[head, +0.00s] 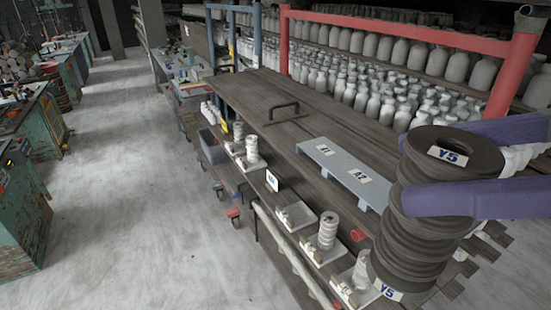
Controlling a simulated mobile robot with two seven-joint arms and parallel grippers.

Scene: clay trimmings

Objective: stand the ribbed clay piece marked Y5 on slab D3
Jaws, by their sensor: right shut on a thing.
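The ribbed clay piece marked Y5 (418,248) is a dark, upright stack of rings with a hole in its top. It fills the right side of the head view, with one Y5 tag on top and another near the bottom. My right gripper (432,172) has purple fingers and is shut on its upper part, close to the camera. The piece's lower end hangs near the bottom edge of the view. I cannot read D3 on any slab; several small pale slabs (298,217) lie along the front of the bench, some carrying white ribbed pieces. My left gripper is not in view.
A grey board (312,146) with two small labels lies on the dark wooden bench (245,95), near a dark handle (284,113). A red frame (400,30) and shelves of pale bottles (380,45) stand behind. The concrete floor (130,170) at left is open.

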